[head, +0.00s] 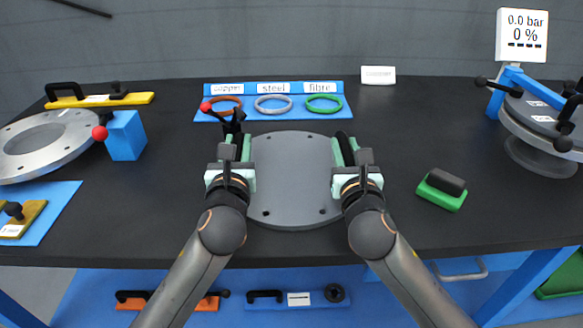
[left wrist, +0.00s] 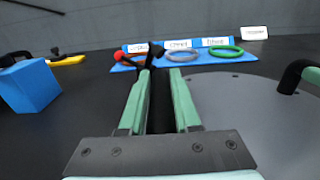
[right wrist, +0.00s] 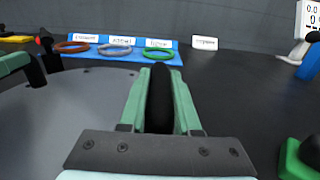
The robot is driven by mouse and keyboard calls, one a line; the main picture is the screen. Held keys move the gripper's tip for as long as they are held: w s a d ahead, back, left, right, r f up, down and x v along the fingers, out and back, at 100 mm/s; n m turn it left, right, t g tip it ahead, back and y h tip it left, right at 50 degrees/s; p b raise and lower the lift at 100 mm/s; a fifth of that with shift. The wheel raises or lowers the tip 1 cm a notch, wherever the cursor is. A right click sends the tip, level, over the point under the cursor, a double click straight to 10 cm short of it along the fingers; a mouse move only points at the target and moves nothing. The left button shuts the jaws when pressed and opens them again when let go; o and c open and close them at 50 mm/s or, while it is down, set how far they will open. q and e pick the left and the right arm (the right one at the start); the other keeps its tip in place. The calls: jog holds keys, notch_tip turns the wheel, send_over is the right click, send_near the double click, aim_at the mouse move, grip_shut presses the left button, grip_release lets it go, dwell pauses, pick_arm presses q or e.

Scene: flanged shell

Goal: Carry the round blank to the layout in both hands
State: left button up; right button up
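The round blank (head: 295,178) is a flat grey disc with small holes near its rim and an upright black handle at each side. It lies level over the dark table between my grippers; I cannot tell if it touches the tabletop. My left gripper (head: 236,150) has its green fingers closed about the left handle (left wrist: 160,100). My right gripper (head: 347,152) has its fingers closed about the right handle (right wrist: 158,98). The fingers partly hide both handles. I cannot make out which surface is the layout.
A blue rack (head: 270,117) with copper, steel and fibre rings lies behind the blank. A grey flange ring (head: 75,150) and blue block (head: 126,136) are at the left. A green block (head: 441,190) and a round-lidded device (head: 545,120) are at the right. A red-knobbed lever (head: 206,107) is near my left gripper.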

pick_arm(q)
grip_shut()
pick_arm(e)
grip_shut()
dwell(0.5)
pick_arm(q)
jog(key=shift+r, duration=0.35)
pick_arm(e)
jog(key=shift+r, duration=0.35)
